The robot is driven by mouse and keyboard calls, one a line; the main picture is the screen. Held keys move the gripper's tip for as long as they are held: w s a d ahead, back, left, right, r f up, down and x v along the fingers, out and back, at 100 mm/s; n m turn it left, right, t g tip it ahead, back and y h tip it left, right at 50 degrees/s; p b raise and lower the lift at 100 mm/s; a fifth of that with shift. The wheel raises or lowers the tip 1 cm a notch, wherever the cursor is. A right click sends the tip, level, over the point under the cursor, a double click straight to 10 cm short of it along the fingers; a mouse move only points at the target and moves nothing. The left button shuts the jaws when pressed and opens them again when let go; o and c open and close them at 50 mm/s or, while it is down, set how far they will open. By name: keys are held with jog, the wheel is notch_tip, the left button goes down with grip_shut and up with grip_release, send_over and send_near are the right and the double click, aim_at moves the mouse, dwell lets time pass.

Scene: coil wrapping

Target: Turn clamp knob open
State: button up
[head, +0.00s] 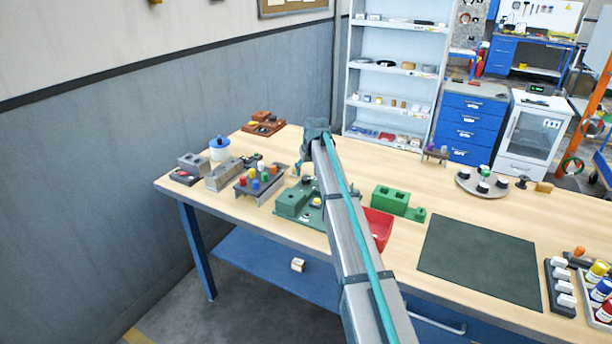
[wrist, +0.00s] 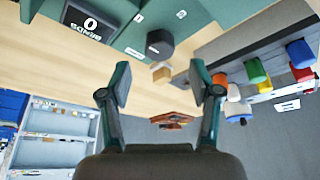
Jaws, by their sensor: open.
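A green bench fixture (head: 292,204) stands near the middle of the table, partly hidden behind my arm. In the upside-down wrist view, the green fixture (wrist: 205,12) shows a dark counter display (wrist: 88,20) and a black round knob (wrist: 160,42) on its face. I cannot tell whether this is the clamp knob. A small beige block-like part (wrist: 161,75) shows just below the knob in that view. My gripper (wrist: 161,86) is open and empty, its fingers spread on either side of the beige part in the picture.
A grey rack with coloured knobs (head: 260,182) stands left of the fixture, close to one finger in the wrist view. A red bin (head: 379,228) and green block (head: 392,199) stand to the right. A dark mat (head: 482,260) lies bare further right. A white shelf (head: 394,70) stands behind.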

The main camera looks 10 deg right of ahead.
aim_at(306, 178)
jog(key=shift+p+x, duration=0.55)
jog(key=shift+x, duration=2)
jog(key=c, duration=1.1)
